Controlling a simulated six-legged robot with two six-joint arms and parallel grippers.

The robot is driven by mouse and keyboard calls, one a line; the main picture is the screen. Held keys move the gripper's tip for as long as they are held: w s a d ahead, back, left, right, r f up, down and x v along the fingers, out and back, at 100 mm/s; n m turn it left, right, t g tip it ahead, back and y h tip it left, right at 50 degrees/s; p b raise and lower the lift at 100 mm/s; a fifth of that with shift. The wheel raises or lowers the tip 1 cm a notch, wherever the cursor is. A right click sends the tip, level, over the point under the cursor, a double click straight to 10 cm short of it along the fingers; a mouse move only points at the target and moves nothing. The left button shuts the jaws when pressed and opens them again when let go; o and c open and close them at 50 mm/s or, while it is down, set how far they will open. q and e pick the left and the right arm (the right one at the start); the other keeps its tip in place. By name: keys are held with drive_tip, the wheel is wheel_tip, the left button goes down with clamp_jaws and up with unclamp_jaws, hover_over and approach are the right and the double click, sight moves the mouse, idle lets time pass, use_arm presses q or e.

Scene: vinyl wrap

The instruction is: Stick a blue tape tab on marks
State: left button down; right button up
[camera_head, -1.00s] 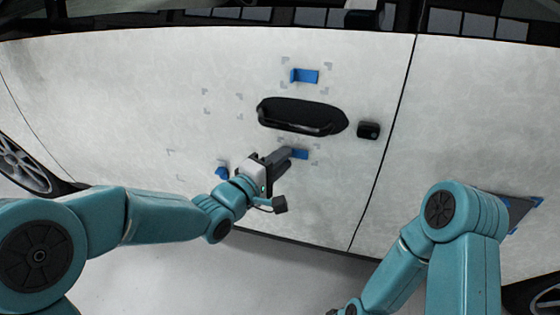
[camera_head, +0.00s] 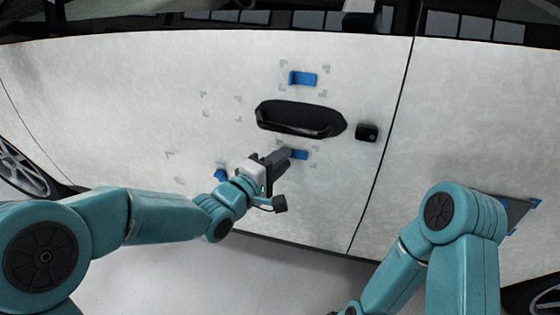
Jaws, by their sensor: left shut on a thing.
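One blue tape tab (camera_head: 303,79) sits on the white car door (camera_head: 120,110) above the black door handle recess (camera_head: 300,119), within grey corner marks. My left gripper (camera_head: 286,157) is shut on another blue tape tab (camera_head: 299,155) just below the handle, at or very near the door surface. Grey corner marks show around that tab, partly hidden by the gripper. More grey marks (camera_head: 222,107) lie to the left of the handle, and others (camera_head: 174,168) lower left. My right gripper is out of view; only its arm shows at lower right.
A small black block (camera_head: 367,133) sits right of the handle. A blue piece (camera_head: 220,175) shows behind my left wrist. A dark triangular piece with blue corners (camera_head: 517,212) is at the right, partly behind my right arm. A door seam runs between.

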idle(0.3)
use_arm(q)
drive_tip(key=c, duration=0.9)
unclamp_jaws()
